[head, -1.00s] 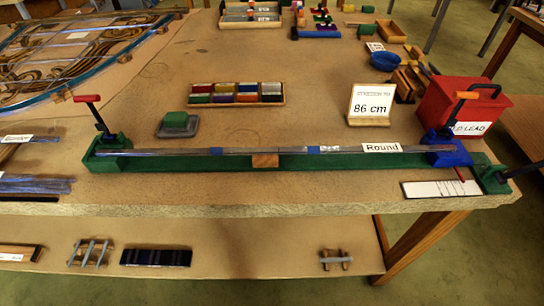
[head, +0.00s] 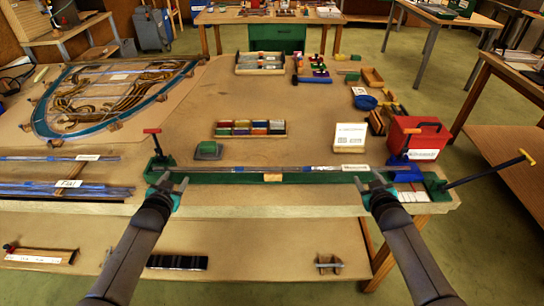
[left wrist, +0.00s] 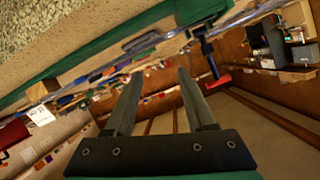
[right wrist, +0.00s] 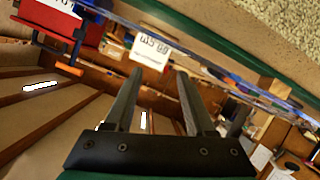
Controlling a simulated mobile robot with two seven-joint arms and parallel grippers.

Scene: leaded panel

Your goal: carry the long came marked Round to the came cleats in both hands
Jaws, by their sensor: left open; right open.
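The long grey came marked Round (head: 300,169) lies along a green bar (head: 225,178) at the table's front edge; its label is too small to read now. My left gripper (head: 172,183) is open just in front of the bar's left end. My right gripper (head: 376,179) is open in front of its right part. Both are empty. In the left wrist view the open fingers (left wrist: 155,75) point past the bar. In the right wrist view the came (right wrist: 235,72) runs beyond the open fingers (right wrist: 155,75). I cannot tell which fixture is the came cleats.
A red-handled clamp (head: 153,142) stands at the bar's left end. A blue block (head: 405,174) and red box (head: 418,135) are at its right. More cames (head: 65,188) lie on the left. A leaded panel (head: 110,90) is behind them.

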